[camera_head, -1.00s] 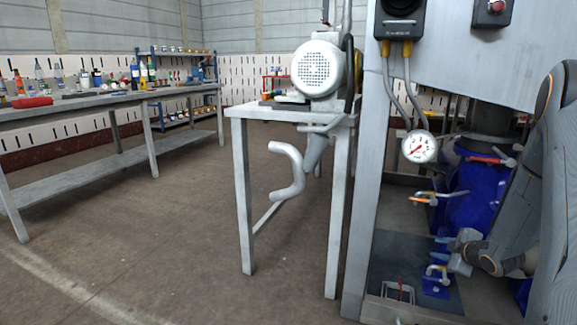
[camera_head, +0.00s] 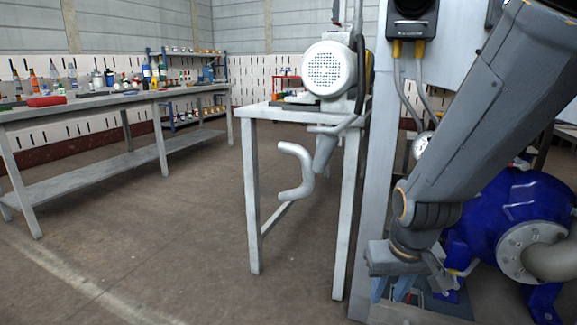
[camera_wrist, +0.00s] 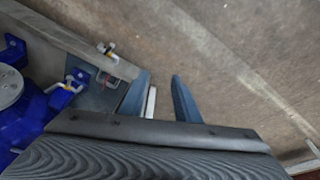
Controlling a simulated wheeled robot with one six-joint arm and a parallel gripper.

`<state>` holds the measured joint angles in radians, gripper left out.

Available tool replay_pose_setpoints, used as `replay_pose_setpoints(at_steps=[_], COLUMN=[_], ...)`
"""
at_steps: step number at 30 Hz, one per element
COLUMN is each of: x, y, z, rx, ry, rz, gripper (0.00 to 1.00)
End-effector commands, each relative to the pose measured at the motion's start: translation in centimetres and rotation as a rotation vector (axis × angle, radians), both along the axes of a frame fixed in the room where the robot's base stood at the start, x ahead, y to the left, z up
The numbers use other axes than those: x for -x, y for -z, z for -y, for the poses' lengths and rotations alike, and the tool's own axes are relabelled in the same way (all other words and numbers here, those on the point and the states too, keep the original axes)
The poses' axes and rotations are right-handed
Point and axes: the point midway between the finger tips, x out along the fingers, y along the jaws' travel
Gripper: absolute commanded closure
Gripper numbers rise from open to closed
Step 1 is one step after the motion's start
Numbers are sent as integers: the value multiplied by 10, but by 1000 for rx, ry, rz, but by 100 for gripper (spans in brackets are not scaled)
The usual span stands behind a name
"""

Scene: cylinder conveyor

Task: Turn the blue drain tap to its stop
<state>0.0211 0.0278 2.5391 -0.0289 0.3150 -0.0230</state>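My gripper (camera_wrist: 158,92) is open in the wrist view, its two blue-grey fingers apart with nothing clearly held between them. In the head view my gripper (camera_head: 390,290) hangs low in front of the machine frame, to the left of the blue pump body. A small tap with a pale handle (camera_wrist: 68,83) sits on a blue fitting, left of the fingers in the wrist view. Another small tap (camera_wrist: 107,50) is farther up, by the frame's edge. Neither handle is clearly blue here, so I cannot tell which is the drain tap. Neither touches the fingers.
A blue pump body (camera_head: 508,215) with a grey flange and pipe is at the right. The frame's upright post (camera_head: 374,150) stands close to my arm. A pump stand (camera_head: 252,200) is left of it. Open floor (camera_head: 180,230) lies farther left.

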Motion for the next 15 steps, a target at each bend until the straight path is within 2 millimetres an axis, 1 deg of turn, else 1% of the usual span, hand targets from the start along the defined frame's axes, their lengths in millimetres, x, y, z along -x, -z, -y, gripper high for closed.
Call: replay_pose_setpoints(at_steps=[1,2,4,8,11,14,15], x=[13,22,22,31,41,55,62], y=[-2,-3,-8,-18,-26,-36,-41], z=[-9,-14,-30,-57,-80,-107,-118], rx=[-17,-27,-29,-37,-44,-53,-57], ry=[15,28,-10,-72,-126,-190,-219], rz=[-18,-33,-37,-53,-66,-83,-91], gripper=[71,71,71,71,71,71,71])
